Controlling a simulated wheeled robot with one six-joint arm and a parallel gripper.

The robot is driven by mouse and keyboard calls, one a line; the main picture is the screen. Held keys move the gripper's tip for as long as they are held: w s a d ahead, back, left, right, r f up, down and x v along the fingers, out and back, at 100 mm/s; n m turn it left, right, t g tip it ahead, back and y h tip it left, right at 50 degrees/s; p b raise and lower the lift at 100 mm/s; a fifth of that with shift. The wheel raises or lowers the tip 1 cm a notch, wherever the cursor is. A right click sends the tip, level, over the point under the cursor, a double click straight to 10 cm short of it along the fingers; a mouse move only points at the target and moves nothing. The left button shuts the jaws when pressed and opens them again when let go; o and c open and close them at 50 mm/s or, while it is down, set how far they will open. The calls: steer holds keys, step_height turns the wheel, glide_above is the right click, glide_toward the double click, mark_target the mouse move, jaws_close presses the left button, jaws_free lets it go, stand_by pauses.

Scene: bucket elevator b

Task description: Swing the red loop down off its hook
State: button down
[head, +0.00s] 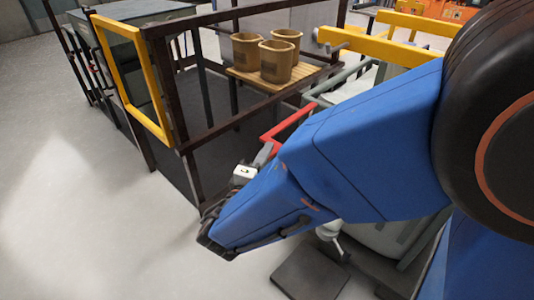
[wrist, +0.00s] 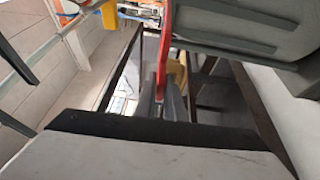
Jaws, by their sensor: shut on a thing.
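The red loop (head: 290,122) shows in the head view just beyond my blue arm, as a bent red bar. Part of it is hidden behind the arm. In the wrist view the red bar (wrist: 165,40) runs down from the top edge to my gripper (wrist: 161,92). The grey fingers are shut on its end. In the head view my gripper (head: 264,154) sits at the near end of the red bar. The hook cannot be made out in either view.
A dark frame with a yellow-edged panel (head: 167,80) stands left of the loop. Several brown buckets (head: 277,62) stand on a wooden shelf (head: 262,83) behind it. Yellow rails (head: 350,41) lie behind my arm. A dark plate (head: 311,272) lies on the floor. Open floor is at left.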

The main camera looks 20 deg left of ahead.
steer(key=shift+w, duration=0.1)
steer(key=c, duration=1.8)
jaws_free()
steer(key=shift+d, duration=0.1)
steer(key=shift+c, duration=0.2)
steer(key=s, duration=1.7)
steer(key=shift+s+f, duration=0.2)
steer(key=shift+f, duration=0.1)
